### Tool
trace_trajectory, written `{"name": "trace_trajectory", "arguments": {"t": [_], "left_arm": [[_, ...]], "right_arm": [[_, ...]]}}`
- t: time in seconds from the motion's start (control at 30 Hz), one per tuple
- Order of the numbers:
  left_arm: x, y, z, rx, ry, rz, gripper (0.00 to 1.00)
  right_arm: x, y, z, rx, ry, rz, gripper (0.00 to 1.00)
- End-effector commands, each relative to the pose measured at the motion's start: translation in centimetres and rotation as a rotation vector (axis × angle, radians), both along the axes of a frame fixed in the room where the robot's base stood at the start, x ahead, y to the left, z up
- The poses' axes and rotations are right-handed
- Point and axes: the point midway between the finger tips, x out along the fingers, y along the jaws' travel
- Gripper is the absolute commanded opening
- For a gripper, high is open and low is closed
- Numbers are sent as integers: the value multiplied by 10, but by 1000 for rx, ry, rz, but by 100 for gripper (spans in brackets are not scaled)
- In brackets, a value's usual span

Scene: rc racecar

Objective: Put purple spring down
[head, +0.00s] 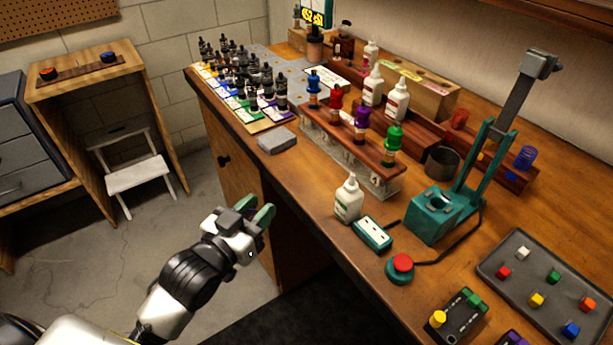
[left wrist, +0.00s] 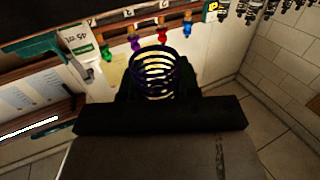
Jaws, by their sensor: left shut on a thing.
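My left gripper (head: 257,209) is off the front edge of the workbench, above the floor, with its green fingers close together. In the left wrist view it is shut on a dark purple spring (left wrist: 155,73), whose coils stick out beyond the fingers. The spring cannot be made out in the head view. A wooden spring holder (head: 490,171) at the right back of the bench carries a blue-violet spring (head: 525,158) and a red spring (head: 459,119). My right gripper is not in view.
The bench holds a rack (head: 350,150) of coloured shock absorbers, a white bottle (head: 348,199), a teal press (head: 447,215), a red button (head: 401,264) and a grey button tray (head: 510,290). A grey block (head: 277,140) lies near the front edge. A white step stool (head: 138,176) stands on the floor.

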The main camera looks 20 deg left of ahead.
Motion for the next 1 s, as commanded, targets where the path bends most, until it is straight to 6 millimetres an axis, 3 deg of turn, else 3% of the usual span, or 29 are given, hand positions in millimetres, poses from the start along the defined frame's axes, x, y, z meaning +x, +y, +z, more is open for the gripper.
{"name": "trace_trajectory", "arguments": {"t": [0.37,0.47,0.8,1.0], "left_arm": [[3,1,1,1,2,-9,10],[12,-2,2,-1,0,-8,10],[95,-25,4,-1,-1,-8,10],[128,-34,2,1,2,-9,10]], "right_arm": [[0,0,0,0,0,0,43],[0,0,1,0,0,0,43],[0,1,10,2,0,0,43],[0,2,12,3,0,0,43]]}}
